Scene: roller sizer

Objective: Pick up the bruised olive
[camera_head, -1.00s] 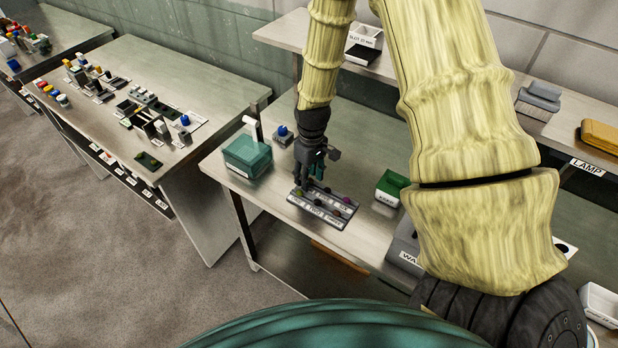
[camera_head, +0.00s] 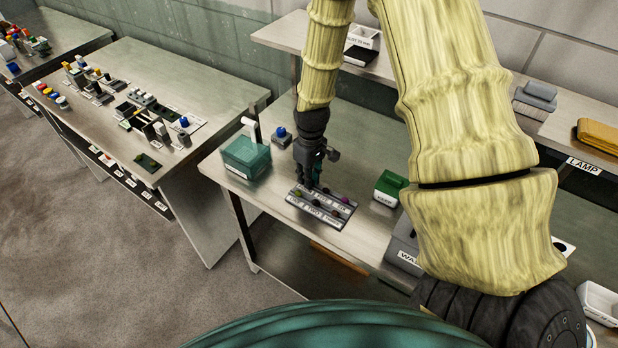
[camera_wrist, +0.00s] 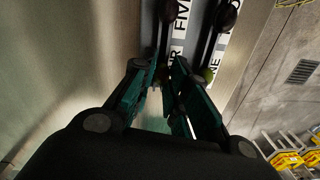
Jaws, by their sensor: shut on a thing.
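The roller sizer (camera_head: 319,222) is a grey labelled tray with dark lanes, lying on the bench; several small olives sit on it. My gripper (camera_head: 311,184) points down at its far edge. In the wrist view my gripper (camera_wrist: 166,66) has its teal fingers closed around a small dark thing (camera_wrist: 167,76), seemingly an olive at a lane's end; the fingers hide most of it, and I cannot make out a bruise. A green olive (camera_wrist: 208,74) lies just right of the fingers, in the neighbouring lane. A purple olive (camera_head: 345,200) sits at the tray's right.
A teal box (camera_head: 246,157) stands left of the tray, with a blue-topped button (camera_head: 281,133) behind it. A green-and-white box (camera_head: 390,187) stands to the right. Bare bench lies between these and the tray. A second table (camera_head: 215,85) stands at the left.

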